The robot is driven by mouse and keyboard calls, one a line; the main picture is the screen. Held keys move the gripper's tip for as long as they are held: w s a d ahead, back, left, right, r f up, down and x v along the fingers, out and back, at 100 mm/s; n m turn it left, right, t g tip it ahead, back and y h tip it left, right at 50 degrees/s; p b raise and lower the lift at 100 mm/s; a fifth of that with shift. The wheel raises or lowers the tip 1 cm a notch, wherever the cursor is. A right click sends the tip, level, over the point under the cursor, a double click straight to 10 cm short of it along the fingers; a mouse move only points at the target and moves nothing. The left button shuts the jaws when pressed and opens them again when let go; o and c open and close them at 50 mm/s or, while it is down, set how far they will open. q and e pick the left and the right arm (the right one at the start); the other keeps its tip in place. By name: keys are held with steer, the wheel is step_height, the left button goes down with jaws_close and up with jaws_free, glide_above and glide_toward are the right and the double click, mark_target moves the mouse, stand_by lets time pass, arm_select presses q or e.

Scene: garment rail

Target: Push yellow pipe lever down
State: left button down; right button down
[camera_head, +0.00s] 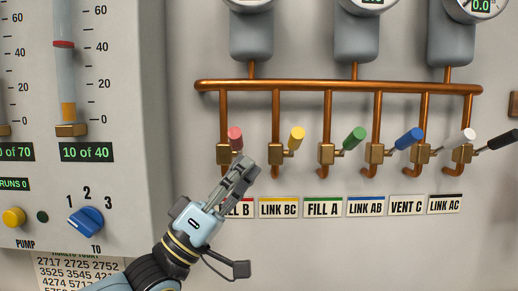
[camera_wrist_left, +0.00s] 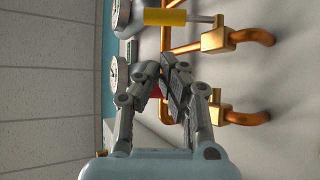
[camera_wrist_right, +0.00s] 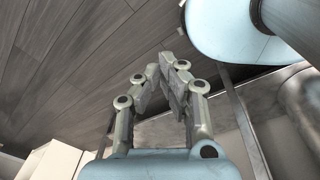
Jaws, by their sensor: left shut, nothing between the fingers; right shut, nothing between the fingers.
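The yellow lever (camera_head: 297,138) sits on a brass valve above the LINK BC label (camera_head: 278,208). Its handle tilts up and to the right. In the left wrist view the yellow handle (camera_wrist_left: 165,17) lies at the top, joined to its brass valve (camera_wrist_left: 216,36). My left gripper (camera_head: 246,164) is shut and empty, just below the red lever (camera_head: 235,137) and down-left of the yellow one, apart from the yellow one. Its fingers (camera_wrist_left: 165,66) partly cover the red lever in the left wrist view. My right gripper (camera_wrist_right: 170,64) is shut and empty, seen only in its own wrist view.
Green (camera_head: 355,138), blue (camera_head: 408,138), white (camera_head: 460,139) and black (camera_head: 500,140) levers stand to the right. A copper pipe (camera_head: 340,86) runs above. A grey panel with a blue knob (camera_head: 86,222) stands at the left.

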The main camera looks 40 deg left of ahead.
mark_target(292, 143)
arm_select(q)
steer(key=p+x, duration=0.2)
steer(key=x, duration=0.7)
steer(key=shift+p, duration=0.35)
